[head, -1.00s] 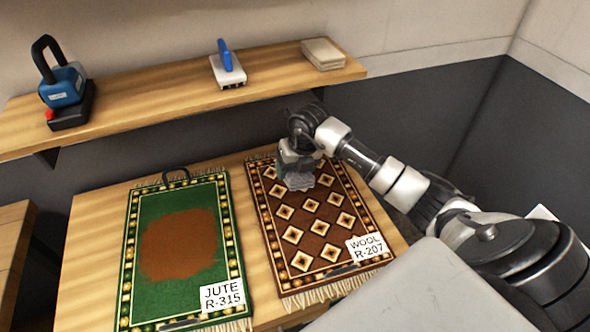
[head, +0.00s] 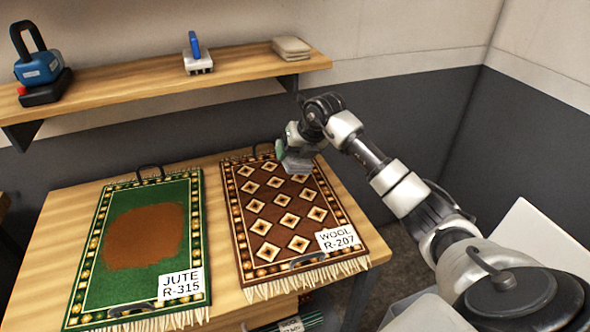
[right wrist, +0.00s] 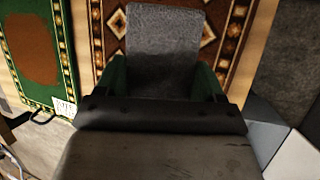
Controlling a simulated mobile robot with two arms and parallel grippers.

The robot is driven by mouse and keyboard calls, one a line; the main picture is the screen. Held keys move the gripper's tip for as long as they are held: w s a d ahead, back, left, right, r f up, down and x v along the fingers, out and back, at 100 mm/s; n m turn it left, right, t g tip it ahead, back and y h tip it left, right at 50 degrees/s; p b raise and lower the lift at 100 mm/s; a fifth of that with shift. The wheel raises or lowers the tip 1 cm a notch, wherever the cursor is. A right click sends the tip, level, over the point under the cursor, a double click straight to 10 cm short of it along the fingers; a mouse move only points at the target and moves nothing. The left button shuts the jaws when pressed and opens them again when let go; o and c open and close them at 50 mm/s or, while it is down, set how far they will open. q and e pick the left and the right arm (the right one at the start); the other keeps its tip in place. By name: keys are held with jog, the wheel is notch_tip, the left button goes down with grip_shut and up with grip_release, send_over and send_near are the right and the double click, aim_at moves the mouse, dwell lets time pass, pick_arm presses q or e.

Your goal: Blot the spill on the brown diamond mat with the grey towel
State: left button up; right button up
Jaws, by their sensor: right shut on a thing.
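The brown diamond mat (head: 268,222) lies on the wooden table, with a tag reading WOOL R-207. No spill shows on its visible part; the far right part is hidden by my gripper. My right gripper (head: 292,158) is over the far end of this mat. It is shut on the grey towel (head: 298,166), which hangs below the fingers. In the right wrist view the towel (right wrist: 163,50) sticks out flat between the green fingers, with the mat (right wrist: 232,30) behind it. I cannot tell whether the towel touches the mat. My left gripper is not in view.
A green mat (head: 185,215) tagged JUTE R-315, with a large brown patch (head: 145,237), lies to the left. The wall shelf (head: 240,70) holds a blue tool (head: 40,68), a blue-handled brush (head: 196,58) and folded beige cloths (head: 292,47). Bare table lies left of the green mat.

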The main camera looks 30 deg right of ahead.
notch_tip(320, 180, down, 3)
jog(key=shift+w+f+b, duration=0.1)
jog(key=shift+w+b, duration=0.05)
jog(key=shift+b, duration=0.95)
notch_tip(320, 180, down, 4)
jog(key=b, duration=0.3)
jog(key=shift+f+b, duration=0.25)
jog(key=shift+b, duration=0.1)
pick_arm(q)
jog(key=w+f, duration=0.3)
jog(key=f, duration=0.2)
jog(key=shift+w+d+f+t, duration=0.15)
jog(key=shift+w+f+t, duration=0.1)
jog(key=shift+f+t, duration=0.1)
pick_arm(e)
jog(key=shift+f, duration=0.15)
jog(key=shift+f, duration=0.2)
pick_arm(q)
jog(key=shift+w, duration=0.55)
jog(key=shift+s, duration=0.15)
pick_arm(e)
jog(key=shift+f, duration=0.1)
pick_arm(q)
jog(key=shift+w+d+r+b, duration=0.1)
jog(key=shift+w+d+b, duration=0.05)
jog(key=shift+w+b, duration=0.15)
pick_arm(e)
jog(key=shift+f, duration=0.15)
